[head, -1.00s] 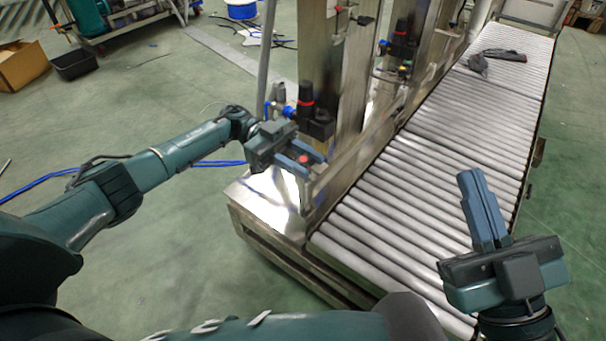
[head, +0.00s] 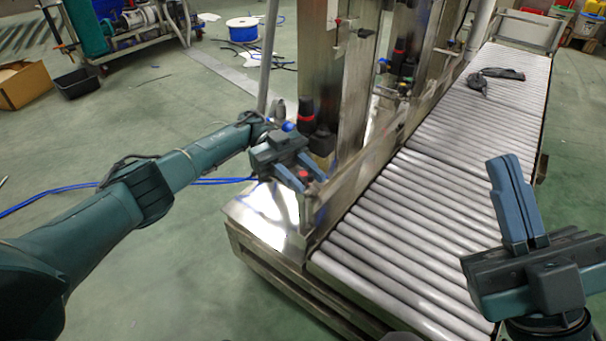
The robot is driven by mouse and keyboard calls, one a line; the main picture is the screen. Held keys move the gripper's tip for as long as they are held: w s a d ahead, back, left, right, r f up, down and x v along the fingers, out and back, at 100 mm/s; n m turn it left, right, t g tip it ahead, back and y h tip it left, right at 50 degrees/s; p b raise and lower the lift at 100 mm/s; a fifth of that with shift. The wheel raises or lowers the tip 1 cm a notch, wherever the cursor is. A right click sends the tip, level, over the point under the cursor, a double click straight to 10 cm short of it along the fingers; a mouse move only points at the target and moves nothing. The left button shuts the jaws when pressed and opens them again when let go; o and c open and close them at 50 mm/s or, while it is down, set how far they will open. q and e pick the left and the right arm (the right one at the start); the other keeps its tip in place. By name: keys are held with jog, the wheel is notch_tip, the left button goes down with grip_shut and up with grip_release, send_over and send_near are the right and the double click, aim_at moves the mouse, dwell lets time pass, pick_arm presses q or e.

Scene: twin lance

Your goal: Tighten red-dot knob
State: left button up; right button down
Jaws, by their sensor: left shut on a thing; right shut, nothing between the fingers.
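The red-dot knob (head: 305,174) is small in the head view, beside the metal frame at the near end of the conveyor. Only its red mark shows clearly; the rest is hidden between the fingers. My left gripper (head: 303,178) reaches in from the left, with its two blue fingers shut on the knob, one on each side. My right gripper (head: 506,162) is at the right, raised in front of the conveyor, with its fingers together and nothing between them.
The roller conveyor (head: 420,215) runs from the lower middle to the upper right, with a dark object (head: 492,77) on its far part. A black regulator with a red ring (head: 306,117) stands just behind my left gripper. Blue hose (head: 60,190) lies on the open floor at left.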

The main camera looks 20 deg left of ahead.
aim_at(303, 174)
pick_arm(q)
jog(key=o, duration=1)
jog(key=shift+d, duration=0.1)
jog(key=shift+r, duration=0.15)
notch_tip(303, 174, up, 8)
jog(key=p, duration=0.5)
jog(key=shift+r, duration=0.85)
pick_arm(e)
notch_tip(303, 174, down, 7)
jog(key=m+g+h, duration=0.1)
jog(key=m+h, duration=0.6)
jog(key=shift+a+r, duration=0.2)
jog(key=shift+a, duration=0.1)
jog(key=shift+w, duration=0.1)
